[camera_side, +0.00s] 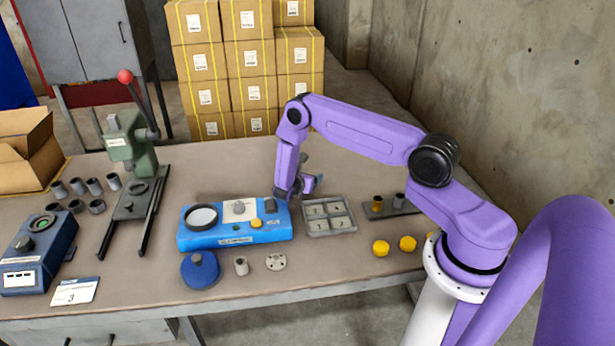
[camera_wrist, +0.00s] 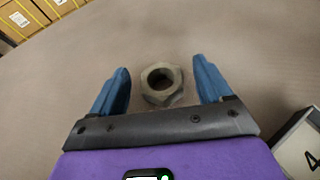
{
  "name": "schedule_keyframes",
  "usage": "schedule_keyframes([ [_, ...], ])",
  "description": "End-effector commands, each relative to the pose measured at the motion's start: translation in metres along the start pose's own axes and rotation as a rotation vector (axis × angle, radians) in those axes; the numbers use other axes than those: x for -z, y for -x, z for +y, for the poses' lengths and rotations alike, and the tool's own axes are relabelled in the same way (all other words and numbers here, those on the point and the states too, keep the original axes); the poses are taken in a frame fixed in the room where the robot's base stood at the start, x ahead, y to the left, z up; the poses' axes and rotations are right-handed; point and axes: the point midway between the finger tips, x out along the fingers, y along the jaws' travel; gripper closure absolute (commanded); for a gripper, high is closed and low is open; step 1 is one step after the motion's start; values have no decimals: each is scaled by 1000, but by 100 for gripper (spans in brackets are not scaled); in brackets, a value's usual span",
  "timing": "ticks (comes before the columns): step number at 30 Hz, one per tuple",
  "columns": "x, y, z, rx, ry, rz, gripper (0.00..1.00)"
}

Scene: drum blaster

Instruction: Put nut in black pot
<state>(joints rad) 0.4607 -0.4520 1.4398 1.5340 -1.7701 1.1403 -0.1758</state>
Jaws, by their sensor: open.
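A grey hexagonal nut (camera_wrist: 151,95) lies flat on the table in the wrist view, its hole facing up. My gripper (camera_wrist: 161,70) is open, with one blue finger on each side of the nut and gaps on both sides. In the side view my gripper (camera_side: 303,187) is low behind the blue box and the tray; the nut cannot be made out there. I cannot tell for sure which thing is the black pot. A black-rimmed round dish (camera_side: 188,220) sits on the blue box, and several dark grey cups (camera_side: 77,186) stand at the left.
The blue box (camera_side: 235,240) and a grey compartment tray (camera_side: 330,232) stand close to my gripper. The tray's corner (camera_wrist: 300,135) also shows in the wrist view. A green press (camera_side: 130,145) stands at left. The table behind my gripper looks clear.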

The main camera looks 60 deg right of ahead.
Motion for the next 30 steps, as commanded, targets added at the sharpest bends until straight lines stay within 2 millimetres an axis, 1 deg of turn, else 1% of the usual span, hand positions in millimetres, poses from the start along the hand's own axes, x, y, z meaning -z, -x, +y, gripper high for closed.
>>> schedule_keyframes([
  [1,0,10,2,-6,3,0,21],
  [3,0,23,2,-5,2,0,21],
  [6,-18,27,1,-2,-3,-1,21],
  [12,-45,39,1,-3,-3,-1,21],
  [15,-54,43,1,-2,-2,-1,21],
  [20,-63,47,1,-1,-1,-1,21],
  [23,-70,55,2,-1,-19,5,21],
  [26,-81,79,5,3,-75,26,21],
  [29,-96,117,4,14,-167,70,21],
  [30,-102,135,1,21,-208,94,21],
])
